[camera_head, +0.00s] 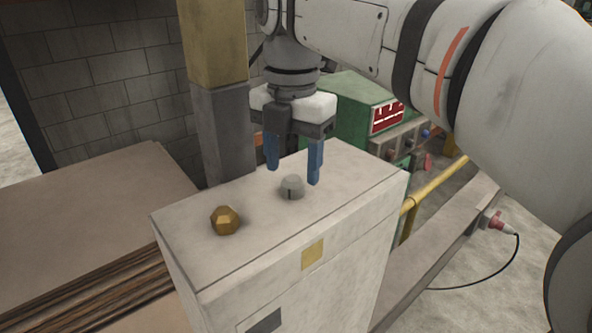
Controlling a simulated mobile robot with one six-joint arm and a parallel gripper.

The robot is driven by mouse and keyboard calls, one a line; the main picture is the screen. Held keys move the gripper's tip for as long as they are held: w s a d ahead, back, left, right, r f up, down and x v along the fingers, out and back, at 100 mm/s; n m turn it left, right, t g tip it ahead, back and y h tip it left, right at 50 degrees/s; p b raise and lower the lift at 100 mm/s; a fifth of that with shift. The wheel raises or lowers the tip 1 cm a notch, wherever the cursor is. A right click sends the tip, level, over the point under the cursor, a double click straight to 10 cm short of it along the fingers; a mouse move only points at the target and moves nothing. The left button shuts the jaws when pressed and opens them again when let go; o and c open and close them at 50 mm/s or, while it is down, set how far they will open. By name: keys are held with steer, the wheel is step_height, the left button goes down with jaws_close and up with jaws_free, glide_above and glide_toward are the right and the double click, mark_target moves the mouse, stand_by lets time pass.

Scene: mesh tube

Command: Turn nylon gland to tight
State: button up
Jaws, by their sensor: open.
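The nylon gland (292,187) is a small grey, rounded knob with a dark line down its front. It stands upright on the top of a pale grey cabinet (240,262). My gripper (294,177) points straight down over the gland from behind, its two blue fingers spread apart. One finger is to the left of the gland and one to its right. A gap shows between each finger and the gland in this view. I cannot tell exactly how far the fingertips are above the cabinet top.
A brass faceted fitting (225,220) stands on the cabinet top, front left of the gland. A square post (222,130) rises at the back left. A green machine (358,108) and a yellow rail (425,192) are behind, to the right. Stacked boards (85,215) lie at left.

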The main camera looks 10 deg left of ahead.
steer(key=shift+f, duration=1.25)
steer(key=c, duration=1)
steer(key=shift+o, duration=0.2)
